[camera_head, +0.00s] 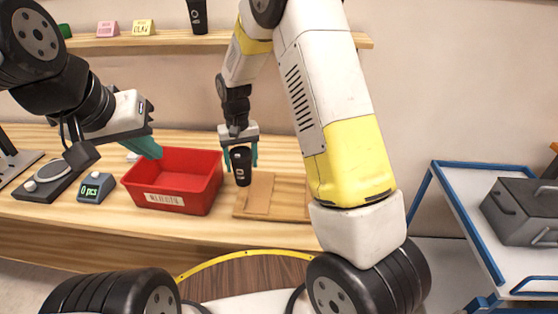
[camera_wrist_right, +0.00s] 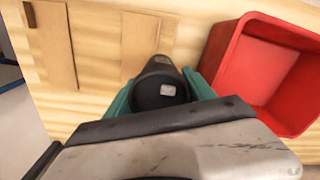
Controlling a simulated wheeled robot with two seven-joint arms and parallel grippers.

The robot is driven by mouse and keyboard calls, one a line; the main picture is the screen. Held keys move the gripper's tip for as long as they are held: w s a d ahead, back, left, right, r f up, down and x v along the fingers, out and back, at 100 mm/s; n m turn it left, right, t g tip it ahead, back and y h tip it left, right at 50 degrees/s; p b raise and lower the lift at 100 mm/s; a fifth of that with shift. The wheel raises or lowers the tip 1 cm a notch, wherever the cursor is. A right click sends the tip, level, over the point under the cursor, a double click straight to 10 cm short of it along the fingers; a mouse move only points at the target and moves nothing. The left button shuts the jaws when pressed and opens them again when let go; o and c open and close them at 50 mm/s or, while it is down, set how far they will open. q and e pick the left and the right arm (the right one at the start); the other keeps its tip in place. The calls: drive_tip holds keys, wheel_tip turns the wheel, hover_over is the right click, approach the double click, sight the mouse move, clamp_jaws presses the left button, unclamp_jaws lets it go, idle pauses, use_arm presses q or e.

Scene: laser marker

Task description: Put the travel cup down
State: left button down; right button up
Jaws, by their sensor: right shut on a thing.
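The travel cup (camera_head: 241,168) is black with a dark lid and stands upright in my right gripper (camera_head: 240,156). In the right wrist view the cup (camera_wrist_right: 160,86) sits between the two teal fingers of the right gripper (camera_wrist_right: 160,95), which is shut on it. The cup is close to the left end of a wooden board; I cannot tell whether its base touches anything. My left gripper (camera_head: 148,146) hangs over the bench left of the red bin; only part of its teal fingers shows, so its opening is unclear.
The red bin (camera_head: 168,201) stands left of the cup and looks empty. A wooden board (camera_head: 288,200) with a tan pad (camera_head: 259,193) lies to the right. A counter device (camera_head: 95,188) is at the left. A shelf (camera_head: 160,40) above holds another dark cup (camera_head: 197,16).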

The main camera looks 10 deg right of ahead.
drive_tip(key=shift+w+d+f, duration=0.1)
drive_tip(key=shift+d+f, duration=0.7)
drive_tip(key=shift+d, duration=1.8)
drive_tip(key=shift+w+d+f, duration=0.1)
drive_tip(key=shift+d+f, duration=0.75)
drive_tip(key=shift+d, duration=1.7)
drive_tip(key=shift+w+d+f, duration=0.1)
drive_tip(key=shift+d+f, duration=0.7)
drive_tip(key=shift+d, duration=1.8)
drive_tip(key=shift+f, duration=0.1)
drive_tip(key=o, duration=0.8)
